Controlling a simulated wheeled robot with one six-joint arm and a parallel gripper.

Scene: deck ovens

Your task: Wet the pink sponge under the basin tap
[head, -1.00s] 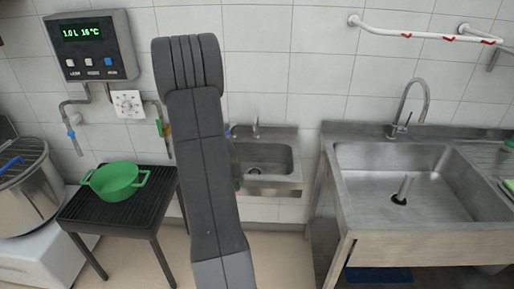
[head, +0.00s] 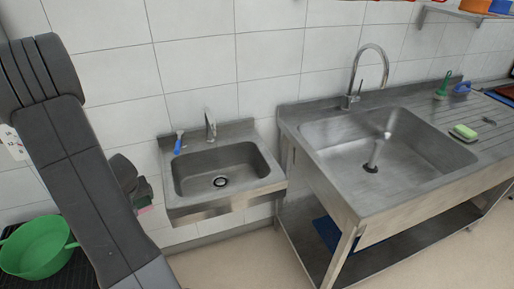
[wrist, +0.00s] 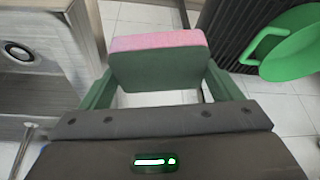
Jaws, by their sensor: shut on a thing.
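The sponge (wrist: 158,42) is in my gripper (wrist: 160,84), clamped between its two green fingers. In the wrist view its pink layer is on the far side and a dark green face is towards the camera. In the head view my gripper (head: 141,190) is mostly behind my arm, and only a sliver of pink shows below it. The small steel basin (head: 268,184) is just to the right of my gripper, with its tap (head: 210,125) upright at the back. The sponge is outside the basin, beside its left edge. I see no water running.
A blue-handled item (head: 178,143) stands on the basin's back ledge. A large sink (head: 318,160) with a tall curved tap (head: 357,75) is to the right. A green-and-white sponge (head: 464,132) lies on its drainer. A green pot (head: 38,247) sits at lower left, near my arm.

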